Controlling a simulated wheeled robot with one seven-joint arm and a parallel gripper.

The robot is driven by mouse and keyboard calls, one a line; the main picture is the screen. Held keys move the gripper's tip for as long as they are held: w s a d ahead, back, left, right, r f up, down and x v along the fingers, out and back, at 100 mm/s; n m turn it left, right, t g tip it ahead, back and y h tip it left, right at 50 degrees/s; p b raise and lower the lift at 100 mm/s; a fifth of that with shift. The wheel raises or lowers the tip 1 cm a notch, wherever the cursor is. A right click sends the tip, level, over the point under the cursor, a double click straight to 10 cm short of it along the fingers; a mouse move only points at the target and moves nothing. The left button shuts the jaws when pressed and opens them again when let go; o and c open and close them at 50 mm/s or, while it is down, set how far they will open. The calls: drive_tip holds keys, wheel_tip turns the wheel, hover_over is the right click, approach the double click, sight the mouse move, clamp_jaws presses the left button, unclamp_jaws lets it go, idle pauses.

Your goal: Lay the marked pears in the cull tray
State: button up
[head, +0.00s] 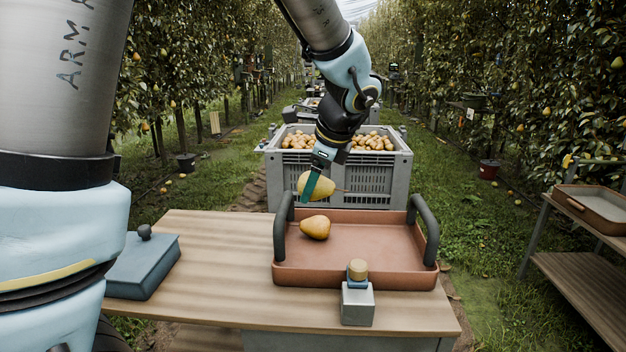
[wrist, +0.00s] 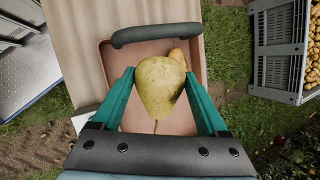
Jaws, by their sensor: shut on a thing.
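My gripper (wrist: 163,100) is shut on a yellow-green pear (wrist: 158,84), with a teal finger on each side of it. In the head view the held pear (head: 318,185) is above the back left of the terracotta tray (head: 375,262), apart from its floor. A second, more orange pear (head: 315,227) lies in the tray at its left. In the wrist view that pear (wrist: 178,56) is partly hidden behind the held one. No mark shows clearly on either pear.
The tray has dark raised handles (head: 425,230) at its sides. A grey block with a round wooden knob (head: 357,300) stands at its front edge. A blue-grey lidded box (head: 143,265) is at the table's left. A grey crate of pears (head: 395,165) stands behind. The tray's right half is bare.

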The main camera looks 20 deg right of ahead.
drive_tip(key=shift+f+b, duration=4.35)
drive_tip(key=shift+f, duration=1.85)
drive_tip(key=shift+f+b, duration=1.85)
drive_tip(key=shift+f, duration=0.65)
drive_tip(key=o, duration=1.4)
drive_tip(key=v, duration=1)
drive_tip(key=shift+s+r, duration=0.2)
drive_tip(key=shift+r, duration=0.15)
